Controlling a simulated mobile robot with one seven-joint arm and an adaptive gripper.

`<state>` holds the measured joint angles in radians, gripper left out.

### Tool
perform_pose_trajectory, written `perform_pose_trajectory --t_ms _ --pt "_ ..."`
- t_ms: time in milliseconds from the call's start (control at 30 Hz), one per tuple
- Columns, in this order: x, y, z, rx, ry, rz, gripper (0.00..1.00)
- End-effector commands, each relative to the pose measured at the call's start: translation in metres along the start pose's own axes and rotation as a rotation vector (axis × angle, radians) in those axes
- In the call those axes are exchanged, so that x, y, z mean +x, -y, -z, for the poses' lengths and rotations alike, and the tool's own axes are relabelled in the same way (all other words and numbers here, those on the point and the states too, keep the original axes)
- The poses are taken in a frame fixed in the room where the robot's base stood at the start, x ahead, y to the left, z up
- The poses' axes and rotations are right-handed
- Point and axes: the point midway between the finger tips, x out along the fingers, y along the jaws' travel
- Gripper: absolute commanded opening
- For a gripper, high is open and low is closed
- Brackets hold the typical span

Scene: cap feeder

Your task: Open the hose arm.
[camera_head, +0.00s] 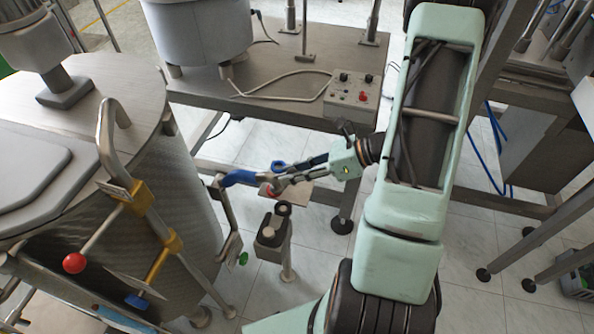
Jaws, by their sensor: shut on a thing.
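The hose arm appears to be the metal bracket (228,222) on the right side of the large steel vessel, with a blue handle (238,178) at its top pointing right. My gripper (272,183) reaches in from the right. Its fingers are shut at the right end of the blue handle. The exact contact is small and partly hidden by the fingers. A small red part shows just beneath the fingertips.
A post with a black head (271,238) stands close below my gripper. The steel vessel (190,190) has a red-knobbed lever (75,263). Behind are a steel table (200,92) and a control box (352,99).

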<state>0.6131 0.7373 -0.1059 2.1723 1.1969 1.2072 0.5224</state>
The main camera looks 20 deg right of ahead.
Motion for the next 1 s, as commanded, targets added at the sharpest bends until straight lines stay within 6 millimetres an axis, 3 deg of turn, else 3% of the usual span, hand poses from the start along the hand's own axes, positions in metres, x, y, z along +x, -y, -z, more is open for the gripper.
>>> perform_pose_trajectory --t_ms 33,467,733,1000 --pt "-0.005 -0.004 -0.017 0.0 -0.026 0.004 0.0" --pt "0.005 -0.015 -0.081 0.047 -0.264 0.05 0.0" --pt "0.022 -0.019 -0.122 0.075 -0.425 0.081 0.0" --pt "0.046 -0.022 -0.16 0.082 -0.414 0.079 0.0"
